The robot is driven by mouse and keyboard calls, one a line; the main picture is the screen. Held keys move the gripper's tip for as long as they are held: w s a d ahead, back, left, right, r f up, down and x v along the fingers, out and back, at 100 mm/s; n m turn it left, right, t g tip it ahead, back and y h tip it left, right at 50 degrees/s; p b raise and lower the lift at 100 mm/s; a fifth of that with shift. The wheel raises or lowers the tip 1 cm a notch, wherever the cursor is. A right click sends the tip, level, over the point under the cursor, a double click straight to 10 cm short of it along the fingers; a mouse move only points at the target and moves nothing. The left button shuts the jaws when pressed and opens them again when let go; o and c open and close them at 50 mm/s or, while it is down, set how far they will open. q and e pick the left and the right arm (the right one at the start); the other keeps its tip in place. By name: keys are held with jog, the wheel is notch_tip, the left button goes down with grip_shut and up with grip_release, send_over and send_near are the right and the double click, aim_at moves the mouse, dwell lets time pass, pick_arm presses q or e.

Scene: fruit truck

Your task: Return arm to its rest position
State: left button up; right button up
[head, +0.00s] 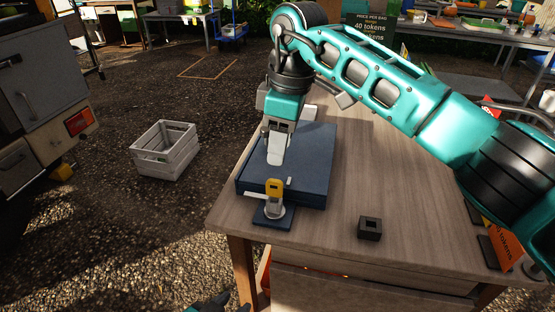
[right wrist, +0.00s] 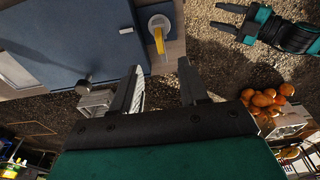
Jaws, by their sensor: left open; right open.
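My right arm comes in from the right in the head view. Its gripper (head: 275,155) points down over a flat dark blue box (head: 317,160) on the wooden table (head: 365,190). In the right wrist view the right gripper (right wrist: 160,75) has its fingers apart, with nothing between them. The blue box (right wrist: 70,40) is beyond it there. My left gripper (head: 217,302) shows only partly at the bottom edge of the head view. In the right wrist view the left gripper (right wrist: 230,20) is open and empty above the gravel.
A yellow-handled device (head: 274,188) stands at the box's front edge. A small black square block (head: 370,228) and an orange sign (head: 500,235) are on the table. A grey slatted crate (head: 165,150) sits on the gravel. Orange fruit (right wrist: 265,100) fills a crate in the right wrist view.

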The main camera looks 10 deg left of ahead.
jog(key=shift+r, duration=0.35)
